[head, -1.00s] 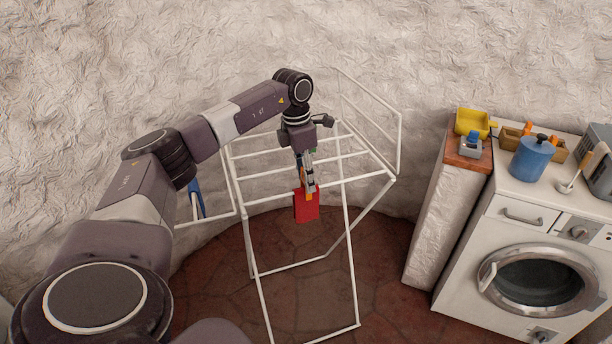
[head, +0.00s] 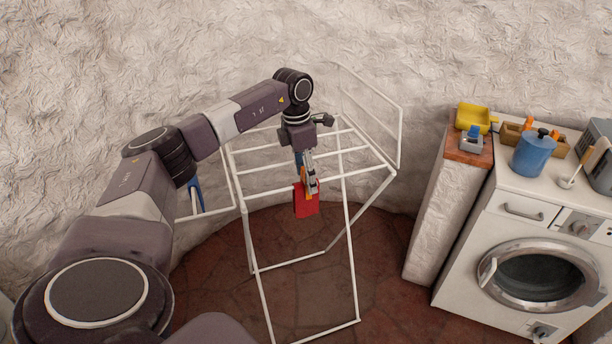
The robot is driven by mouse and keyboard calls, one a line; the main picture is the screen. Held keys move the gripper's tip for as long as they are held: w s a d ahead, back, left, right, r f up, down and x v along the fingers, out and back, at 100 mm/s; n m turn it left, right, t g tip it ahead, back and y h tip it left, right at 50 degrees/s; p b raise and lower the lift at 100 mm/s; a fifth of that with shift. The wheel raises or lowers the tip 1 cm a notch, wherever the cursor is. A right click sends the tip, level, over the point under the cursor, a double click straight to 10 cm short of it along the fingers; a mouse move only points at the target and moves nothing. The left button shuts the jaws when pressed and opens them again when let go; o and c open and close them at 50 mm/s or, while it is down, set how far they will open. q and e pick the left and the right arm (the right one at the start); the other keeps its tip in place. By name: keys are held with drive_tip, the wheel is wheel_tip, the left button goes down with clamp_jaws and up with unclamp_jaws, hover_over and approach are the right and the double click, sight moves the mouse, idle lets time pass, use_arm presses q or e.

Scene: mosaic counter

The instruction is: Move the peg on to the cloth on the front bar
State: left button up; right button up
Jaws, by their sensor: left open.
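A red cloth (head: 305,207) hangs at the front bar of the white drying rack (head: 352,265). A small orange piece, seemingly the peg (head: 314,187), shows at the cloth's upper edge, between or right beside my left gripper's fingers. My left gripper (head: 311,191) points down at the top of the cloth with its jaws open. The fingers partly hide the peg and bar, so I cannot tell whether the peg grips the cloth. A blue cloth (head: 195,196) hangs on the rack's left side, partly behind my arm. My right gripper is out of view.
A blue jar (head: 533,154) and a wooden box (head: 511,133) stand on the machine. The rough wall is close behind the rack.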

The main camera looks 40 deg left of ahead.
use_arm(q)
drive_tip(key=shift+r, duration=0.15)
wheel_tip(320, 180, up, 12)
drive_tip(key=s, duration=0.1)
drive_tip(key=shift+a, duration=0.4)
drive_tip(key=shift+s+f, duration=0.1)
drive_tip(key=shift+f, duration=0.1)
